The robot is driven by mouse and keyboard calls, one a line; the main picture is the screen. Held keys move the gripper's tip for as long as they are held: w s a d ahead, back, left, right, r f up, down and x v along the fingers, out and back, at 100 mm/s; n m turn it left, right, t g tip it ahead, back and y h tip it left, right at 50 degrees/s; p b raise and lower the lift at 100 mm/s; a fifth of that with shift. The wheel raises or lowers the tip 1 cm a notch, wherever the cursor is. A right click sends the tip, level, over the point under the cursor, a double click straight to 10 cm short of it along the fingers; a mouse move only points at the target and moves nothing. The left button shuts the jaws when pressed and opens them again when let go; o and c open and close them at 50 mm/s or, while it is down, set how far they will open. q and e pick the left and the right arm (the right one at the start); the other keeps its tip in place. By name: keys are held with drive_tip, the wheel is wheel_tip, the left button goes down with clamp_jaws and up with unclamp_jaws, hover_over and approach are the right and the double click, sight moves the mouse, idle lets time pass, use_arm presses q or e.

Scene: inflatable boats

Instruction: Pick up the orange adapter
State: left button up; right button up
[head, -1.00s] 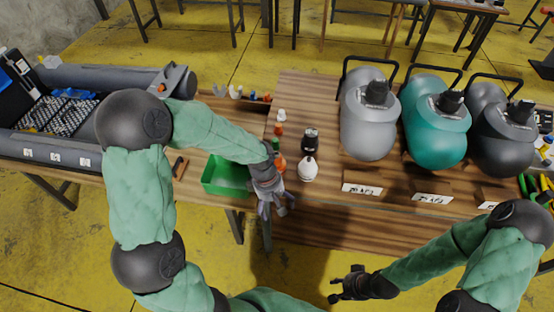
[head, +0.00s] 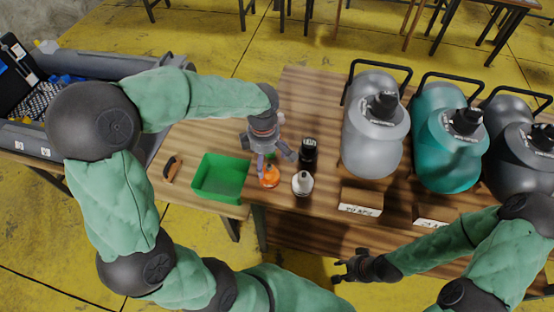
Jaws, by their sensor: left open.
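The orange adapter (head: 269,178) stands on the wooden table near its front edge, just right of the green bin. My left gripper (head: 273,158) is over the table, right behind and above the orange adapter, with its fingers spread and pointing down toward the front. One finger overlaps the adapter's top in the picture; I cannot tell if they touch. The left gripper is open and holds nothing that I can see. It hides most of the small pieces behind the adapter. My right gripper (head: 340,270) is open and empty, in front of the table edge.
A white adapter (head: 302,183) and a black one (head: 308,152) stand close to the right. The green bin (head: 221,178) and an orange-handled tool (head: 172,169) lie left. A grey pump (head: 373,140) and a teal pump (head: 444,150) stand further right.

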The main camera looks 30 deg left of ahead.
sight(267, 165)
use_arm(q)
drive_tip(key=shift+w+f, duration=0.6)
drive_tip(key=shift+f, duration=0.1)
drive_tip(key=f, duration=0.1)
drive_tip(key=f+b, duration=0.1)
drive_tip(key=f, duration=0.1)
drive_tip(key=shift+s+f+b, duration=0.2)
drive_tip(key=shift+s+b, duration=0.05)
drive_tip(key=shift+b, duration=0.1)
drive_tip(key=shift+w+f, duration=0.1)
drive_tip(key=shift+f, duration=0.35)
drive_tip(key=f+b, duration=0.1)
drive_tip(key=f, duration=0.2)
drive_tip(key=f+b, duration=0.1)
drive_tip(key=f, duration=0.1)
drive_tip(key=shift+d+b, duration=0.3)
drive_tip(key=shift+b, duration=0.05)
drive_tip(key=c, duration=1.3)
use_arm(e)
drive_tip(key=f, duration=0.4)
drive_tip(key=shift+w+f, duration=0.1)
drive_tip(key=shift+w, duration=0.3)
